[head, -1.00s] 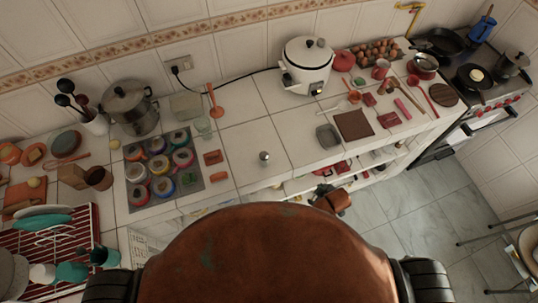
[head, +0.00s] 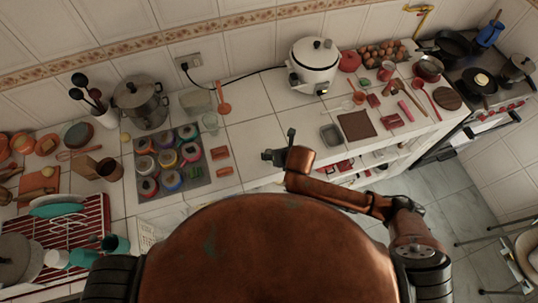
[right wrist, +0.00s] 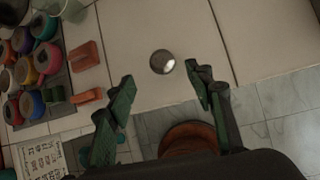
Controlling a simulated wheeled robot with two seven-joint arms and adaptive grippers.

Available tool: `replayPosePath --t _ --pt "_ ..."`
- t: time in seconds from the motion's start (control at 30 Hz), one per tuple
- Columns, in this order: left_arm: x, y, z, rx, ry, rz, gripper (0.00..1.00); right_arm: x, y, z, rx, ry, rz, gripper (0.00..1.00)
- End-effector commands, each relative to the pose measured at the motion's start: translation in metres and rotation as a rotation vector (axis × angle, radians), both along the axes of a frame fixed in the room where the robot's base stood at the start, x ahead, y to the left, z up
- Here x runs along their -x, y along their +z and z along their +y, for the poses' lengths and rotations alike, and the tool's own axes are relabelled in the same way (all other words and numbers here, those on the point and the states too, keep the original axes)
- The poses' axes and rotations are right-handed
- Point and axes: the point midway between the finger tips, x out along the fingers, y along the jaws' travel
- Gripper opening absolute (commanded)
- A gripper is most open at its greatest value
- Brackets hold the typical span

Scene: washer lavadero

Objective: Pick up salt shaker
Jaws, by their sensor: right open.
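The salt shaker (right wrist: 162,62) shows from above in the right wrist view, a small round metal-topped thing on the white tiled counter. It lies just beyond and between the fingertips, apart from both. My right gripper (right wrist: 158,88) is open and empty in that view. In the head view my right gripper (head: 281,146) is over the counter's front part, and it hides the shaker there. My left gripper is not in view.
A tray of colourful jars (head: 178,163) and orange blocks (head: 221,153) stand left of the right gripper. A grey dish (head: 331,135) and a brown mat (head: 356,125) lie to its right. A white rice cooker (head: 313,65) stands behind. Bare tiles surround the shaker.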

Motion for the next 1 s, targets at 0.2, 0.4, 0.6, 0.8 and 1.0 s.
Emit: replayPosePath --t 0.2,0.4,0.6,0.8,1.0 --pt "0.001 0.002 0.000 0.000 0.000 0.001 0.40 -0.004 0.001 0.002 0.155 0.223 -0.074 0.48" --pt "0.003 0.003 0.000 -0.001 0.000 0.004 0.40 -0.013 -0.017 0.008 0.161 0.233 -0.075 0.48" --pt "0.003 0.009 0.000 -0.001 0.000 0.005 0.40 -0.023 -0.037 0.012 0.161 0.231 -0.073 0.48" --pt "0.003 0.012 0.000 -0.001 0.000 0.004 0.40 -0.036 -0.058 0.018 0.159 0.231 -0.075 0.48" --pt "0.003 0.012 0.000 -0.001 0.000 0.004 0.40 -0.039 -0.064 0.020 0.159 0.233 -0.077 0.48"
